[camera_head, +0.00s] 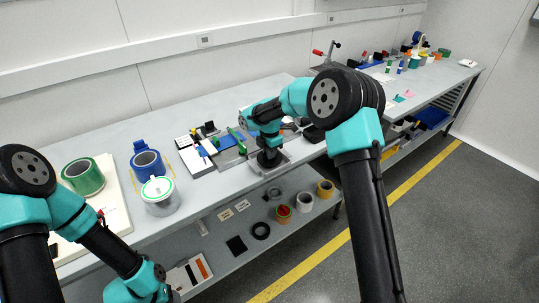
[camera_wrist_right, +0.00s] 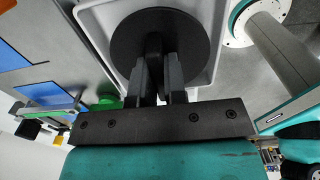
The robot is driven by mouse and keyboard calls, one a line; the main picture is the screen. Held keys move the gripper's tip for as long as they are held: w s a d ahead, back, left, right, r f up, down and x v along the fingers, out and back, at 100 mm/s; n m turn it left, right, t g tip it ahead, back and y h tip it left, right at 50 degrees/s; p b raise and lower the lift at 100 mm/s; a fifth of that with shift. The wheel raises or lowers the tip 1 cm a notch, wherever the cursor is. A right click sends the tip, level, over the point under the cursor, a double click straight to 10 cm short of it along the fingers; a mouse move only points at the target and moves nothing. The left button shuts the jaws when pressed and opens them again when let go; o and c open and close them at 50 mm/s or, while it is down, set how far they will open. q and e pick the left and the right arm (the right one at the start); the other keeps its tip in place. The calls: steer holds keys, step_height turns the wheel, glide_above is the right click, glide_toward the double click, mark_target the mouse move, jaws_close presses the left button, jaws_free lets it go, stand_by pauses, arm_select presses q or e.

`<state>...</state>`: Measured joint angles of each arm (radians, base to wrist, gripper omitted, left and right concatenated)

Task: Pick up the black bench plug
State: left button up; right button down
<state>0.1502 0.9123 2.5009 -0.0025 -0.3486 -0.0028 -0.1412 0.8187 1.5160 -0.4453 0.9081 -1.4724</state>
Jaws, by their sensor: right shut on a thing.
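The black bench plug (camera_wrist_right: 190,38) is a round black disc with an upright grip in its middle. It shows in the right wrist view at the top centre, over a pale tray (camera_wrist_right: 208,72). My right gripper (camera_wrist_right: 155,75) has its two fingers on either side of the plug's grip and is shut on it. In the head view my right gripper (camera_head: 268,157) points down at the bench's front edge, and the plug there is mostly hidden. I cannot tell whether the plug touches the tray. My left arm reaches down at the lower left, with its gripper out of view.
On the bench (camera_head: 225,192), a lidded canister (camera_head: 160,197), a blue tape roll (camera_head: 147,163) and a green tape roll (camera_head: 83,177) stand to the left. Blocks and small parts lie just left of my right gripper. Several rolls lie on the lower shelf.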

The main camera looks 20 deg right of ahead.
step_height(320, 180, up, 3)
steer(key=shift+f, duration=0.2)
steer(key=shift+s+r, duration=0.2)
steer(key=shift+r, duration=0.05)
steer(key=s+a, duration=0.2)
steer(key=s, duration=0.5)
steer(key=s+a+r, duration=0.1)
steer(key=s+a, duration=0.1)
steer(key=s, duration=0.6)
steer(key=shift+a+r, duration=0.15)
steer(key=shift+a, duration=0.1)
